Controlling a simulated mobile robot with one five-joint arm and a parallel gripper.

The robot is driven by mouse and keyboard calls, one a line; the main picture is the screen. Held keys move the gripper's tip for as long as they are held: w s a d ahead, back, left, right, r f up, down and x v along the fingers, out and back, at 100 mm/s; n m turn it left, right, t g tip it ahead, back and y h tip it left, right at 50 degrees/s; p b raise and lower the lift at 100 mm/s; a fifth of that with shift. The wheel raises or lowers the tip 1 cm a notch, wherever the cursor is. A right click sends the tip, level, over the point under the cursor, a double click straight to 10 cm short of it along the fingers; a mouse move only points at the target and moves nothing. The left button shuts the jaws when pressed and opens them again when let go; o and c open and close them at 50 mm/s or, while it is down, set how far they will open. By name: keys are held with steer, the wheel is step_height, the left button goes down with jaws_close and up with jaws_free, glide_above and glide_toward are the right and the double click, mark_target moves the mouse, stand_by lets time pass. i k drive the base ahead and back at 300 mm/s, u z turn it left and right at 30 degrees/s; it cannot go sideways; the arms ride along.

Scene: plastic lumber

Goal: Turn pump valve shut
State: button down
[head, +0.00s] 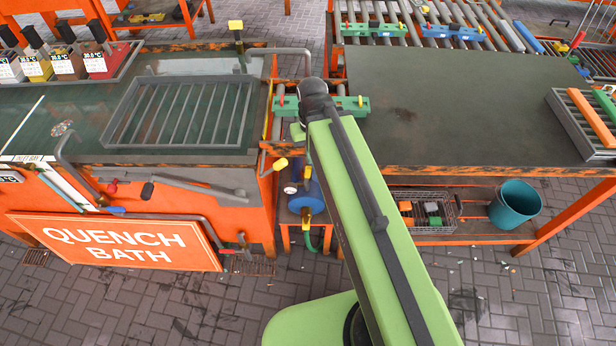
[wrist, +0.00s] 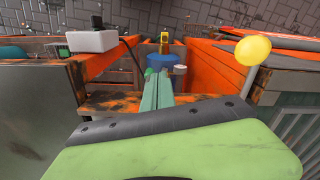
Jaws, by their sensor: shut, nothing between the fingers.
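The pump is a blue round body (head: 305,197) low in the gap between the quench bath and the dark table. A yellow part (head: 308,172) shows at its top in the head view. In the wrist view the blue body (wrist: 130,63) is beyond my fingers, with an upright yellow fitting (wrist: 164,44) behind it. A yellow knob (head: 281,164) on a short stem is beside the bath; it looms at right in the wrist view (wrist: 252,50). I cannot tell which yellow part is the valve handle. My gripper (wrist: 161,76) is shut and empty, pointing toward the pump; contact is unclear.
The quench bath (head: 70,118) with a grey rack (head: 182,112) is left of the gap. The dark table (head: 450,100) is right, with a wire basket (head: 422,212) and teal bucket (head: 515,203) below. Orange frame rails border the narrow gap. A white box (wrist: 92,40) is at left.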

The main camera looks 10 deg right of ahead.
mark_target(307, 176)
steer(key=z, duration=0.15)
steer(key=k, duration=0.55)
steer(key=u, duration=2.1)
steer(key=k, duration=1.2)
steer(key=u, duration=0.35)
steer(key=i, duration=1)
steer(key=u, duration=0.1)
